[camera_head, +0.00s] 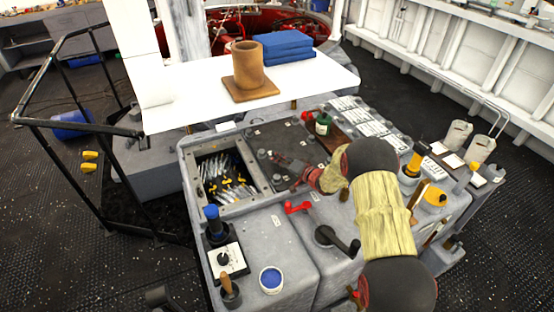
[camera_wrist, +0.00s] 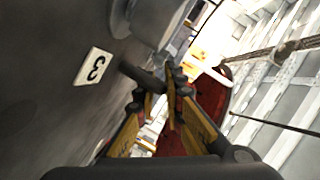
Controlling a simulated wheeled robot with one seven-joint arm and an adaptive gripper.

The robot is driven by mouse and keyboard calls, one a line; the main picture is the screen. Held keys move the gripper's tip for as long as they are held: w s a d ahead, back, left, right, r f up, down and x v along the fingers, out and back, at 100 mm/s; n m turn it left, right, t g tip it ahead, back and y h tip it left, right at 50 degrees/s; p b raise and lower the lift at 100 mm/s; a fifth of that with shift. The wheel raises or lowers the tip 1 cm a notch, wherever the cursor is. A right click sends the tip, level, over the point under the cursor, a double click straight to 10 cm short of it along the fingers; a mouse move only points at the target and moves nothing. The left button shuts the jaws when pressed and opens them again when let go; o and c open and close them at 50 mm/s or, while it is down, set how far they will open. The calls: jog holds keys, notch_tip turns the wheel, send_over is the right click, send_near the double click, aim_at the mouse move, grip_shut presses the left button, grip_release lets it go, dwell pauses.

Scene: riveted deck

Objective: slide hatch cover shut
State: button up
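The hatch opening (camera_head: 198,172) is a framed rectangular well in the grey console, uncovered, with silvery rods and yellow pieces inside. A dark grey plate (camera_head: 268,133), apparently the hatch cover, lies to its right. My gripper (camera_head: 277,163) is low over this plate, right of the opening, partly hidden by my wrist. In the wrist view, my gripper's (camera_wrist: 162,97) yellow-padded fingers look apart, with a gap between them. A dark peg (camera_wrist: 142,76) stands out from a grey surface just ahead of the fingertips; I cannot tell whether they touch it.
A white tabletop (camera_head: 185,107) with a brown cup (camera_head: 248,68) and blue books (camera_head: 287,47) overhangs behind. A green bottle (camera_head: 323,124), red lever (camera_head: 297,207) and black crank (camera_head: 335,240) stand close to my arm. A blue-topped knob (camera_head: 212,222) is at front left.

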grip_shut()
dwell(0.4)
jog(key=s+a+p, duration=0.1)
jog(key=s+a, duration=0.4)
jog(key=a, duration=0.7)
jog(key=s+a+p, duration=0.1)
jog(key=s+a, duration=0.4)
jog(key=a, duration=0.7)
jog(key=shift+s, duration=0.15)
jog(key=shift+f, duration=0.1)
jog(key=o, duration=0.5)
grip_release()
jog(key=shift+o, duration=0.2)
jog(key=v, duration=1.2)
